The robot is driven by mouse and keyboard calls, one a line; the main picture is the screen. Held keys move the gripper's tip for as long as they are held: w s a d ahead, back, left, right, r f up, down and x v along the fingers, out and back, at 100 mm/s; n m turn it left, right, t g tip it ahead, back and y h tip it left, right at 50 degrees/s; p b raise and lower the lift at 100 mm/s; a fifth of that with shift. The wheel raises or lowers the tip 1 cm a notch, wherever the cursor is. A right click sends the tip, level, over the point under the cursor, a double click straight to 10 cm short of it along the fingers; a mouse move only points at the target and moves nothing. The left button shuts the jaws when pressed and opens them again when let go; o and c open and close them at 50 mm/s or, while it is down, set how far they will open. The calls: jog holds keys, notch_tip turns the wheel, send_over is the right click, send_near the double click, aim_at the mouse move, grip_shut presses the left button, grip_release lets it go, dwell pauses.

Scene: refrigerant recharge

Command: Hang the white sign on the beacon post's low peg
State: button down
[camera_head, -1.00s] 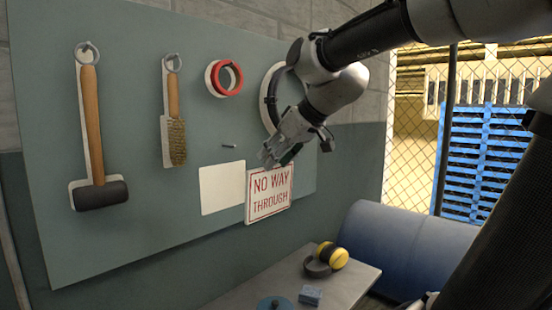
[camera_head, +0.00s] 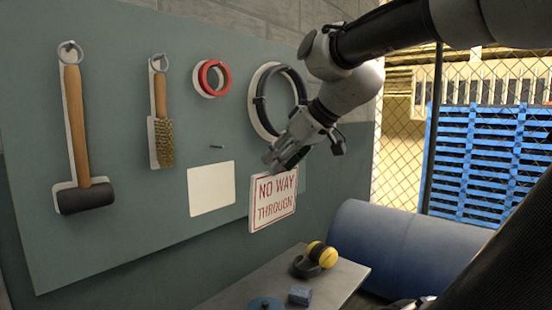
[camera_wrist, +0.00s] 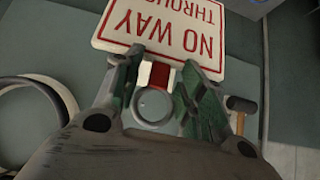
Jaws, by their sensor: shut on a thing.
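The white sign (camera_head: 273,200) with red "NO WAY THROUGH" lettering hangs from my gripper (camera_head: 283,160) in the head view, in front of the tool board. In the wrist view the sign (camera_wrist: 165,27) appears upside down beyond my gripper (camera_wrist: 160,85), with a red and white tab and a grey ring between the fingers. The beacon post and its low peg are not seen in either view.
The tool board (camera_head: 110,240) holds a mallet (camera_head: 80,130), a wire brush (camera_head: 161,115), red tape (camera_head: 211,78) and a black coil (camera_head: 262,105). A bare peg (camera_head: 216,147) sits above a blank white outline (camera_head: 211,188). Below are a bench (camera_head: 335,285) with yellow earmuffs (camera_head: 320,255) and a blue drum (camera_head: 400,245).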

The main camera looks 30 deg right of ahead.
jog(key=shift+s+d, duration=0.35)
jog(key=shift+s, duration=0.5)
jog(key=shift+s+d, duration=0.3)
jog(key=shift+s, duration=0.55)
